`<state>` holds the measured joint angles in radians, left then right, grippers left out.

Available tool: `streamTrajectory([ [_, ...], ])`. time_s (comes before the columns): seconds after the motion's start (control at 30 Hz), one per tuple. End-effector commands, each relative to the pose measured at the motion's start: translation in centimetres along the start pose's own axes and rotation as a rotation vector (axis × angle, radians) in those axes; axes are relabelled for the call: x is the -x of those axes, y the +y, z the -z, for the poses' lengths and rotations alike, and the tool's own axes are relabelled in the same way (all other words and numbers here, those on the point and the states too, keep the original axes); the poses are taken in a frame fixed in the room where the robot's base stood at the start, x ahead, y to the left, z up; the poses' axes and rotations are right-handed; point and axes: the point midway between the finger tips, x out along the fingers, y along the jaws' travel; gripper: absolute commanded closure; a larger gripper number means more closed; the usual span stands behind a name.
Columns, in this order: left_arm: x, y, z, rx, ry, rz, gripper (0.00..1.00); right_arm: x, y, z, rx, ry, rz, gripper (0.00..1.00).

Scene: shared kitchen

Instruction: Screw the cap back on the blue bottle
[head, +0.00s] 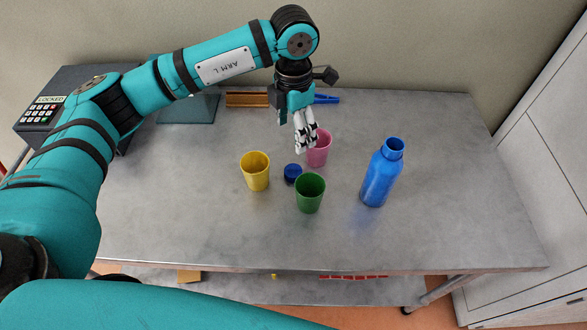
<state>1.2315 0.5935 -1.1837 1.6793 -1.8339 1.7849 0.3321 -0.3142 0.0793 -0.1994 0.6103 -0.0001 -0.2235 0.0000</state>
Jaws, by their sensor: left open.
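The blue bottle (379,178) stands upright on the right part of the grey table, its mouth open with no cap on it. A dark blue cap (292,173) lies on the table between the yellow cup and the green cup. My left gripper (305,146) points down above the cap, in front of the pink cup. It is open, and I see nothing between its fingers. My right gripper is not in view.
A yellow cup (256,172), a green cup (310,193) and a pink cup (319,149) stand close around the cap. A locked keypad box (62,105) is at the far left. The table (455,215) is clear right of the bottle.

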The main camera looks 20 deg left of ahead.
Motion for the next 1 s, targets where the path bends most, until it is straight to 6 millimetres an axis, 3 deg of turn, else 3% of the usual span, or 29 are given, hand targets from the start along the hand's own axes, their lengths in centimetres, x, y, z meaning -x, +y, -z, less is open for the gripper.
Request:
streamTrajectory([
  [0.23,-5.3,-0.1,0.1,0.001,0.005,0.003,0.3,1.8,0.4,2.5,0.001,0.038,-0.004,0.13],
  [0.4,-8.0,0.0,0.0,0.0,0.002,0.001,0.3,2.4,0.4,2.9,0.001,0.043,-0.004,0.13],
  [0.87,-9.1,0.0,0.0,0.0,0.001,0.0,0.3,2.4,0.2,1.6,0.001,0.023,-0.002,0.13],
  [1.0,-10.6,-0.1,0.1,0.002,0.003,0.002,0.3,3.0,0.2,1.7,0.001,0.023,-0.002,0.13],
])
